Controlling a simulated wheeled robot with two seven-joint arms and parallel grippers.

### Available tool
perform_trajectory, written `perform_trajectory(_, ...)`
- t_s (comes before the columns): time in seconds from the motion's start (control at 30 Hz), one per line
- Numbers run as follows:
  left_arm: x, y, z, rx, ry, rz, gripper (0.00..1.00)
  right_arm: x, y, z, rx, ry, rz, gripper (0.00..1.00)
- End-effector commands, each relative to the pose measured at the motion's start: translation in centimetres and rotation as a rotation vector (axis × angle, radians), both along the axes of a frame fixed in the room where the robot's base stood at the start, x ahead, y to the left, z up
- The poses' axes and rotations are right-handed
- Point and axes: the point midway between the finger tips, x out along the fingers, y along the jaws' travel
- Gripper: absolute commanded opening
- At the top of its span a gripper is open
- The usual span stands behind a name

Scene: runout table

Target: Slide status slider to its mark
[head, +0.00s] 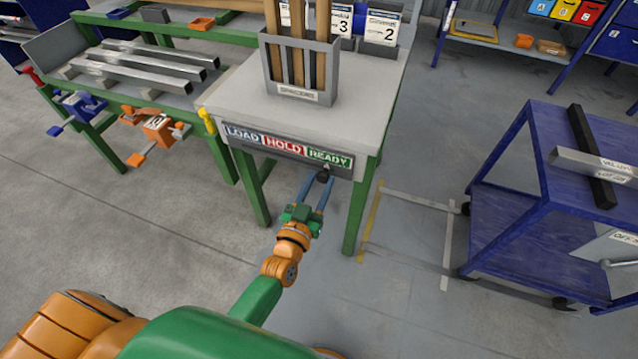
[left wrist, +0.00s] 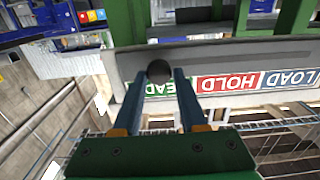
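The status slider's dark round knob (head: 323,176) sits at the front edge of the grey table, just below the green READY field (head: 329,159). The status strip also carries the red HOLD field (head: 284,145) and the LOAD field (head: 242,134). My left gripper (head: 318,180) is at the knob with its two blue fingers apart. In the left wrist view the knob (left wrist: 159,71) shows between the fingertips, nearer the left finger, and covers part of READY. I see no clear grip on it; contact is hard to tell. My right gripper is not in view.
A grey spacer holder (head: 300,92) with wooden strips stands on the table. A green table leg (head: 358,205) is right of my gripper. A blue cart (head: 500,215) stands at the right. Orange and blue clamps (head: 157,128) hang at the left. Floor between table and cart is clear.

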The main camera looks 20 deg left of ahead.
Motion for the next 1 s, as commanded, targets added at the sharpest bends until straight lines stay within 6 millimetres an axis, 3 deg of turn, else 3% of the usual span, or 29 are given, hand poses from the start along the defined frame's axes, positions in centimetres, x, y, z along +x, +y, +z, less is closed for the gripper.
perform_trajectory(0.03, -0.01, 0.0, -0.01, 0.0, 0.0, 0.0, 0.25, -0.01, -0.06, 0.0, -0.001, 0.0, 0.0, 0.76)
perform_trajectory(0.13, -0.02, 0.0, -0.02, 0.0, 0.0, 0.0, 0.0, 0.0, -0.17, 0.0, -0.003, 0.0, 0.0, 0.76)
perform_trajectory(1.0, -0.04, -0.01, -0.07, 0.0, 0.002, -0.001, 0.0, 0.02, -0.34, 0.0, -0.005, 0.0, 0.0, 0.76)
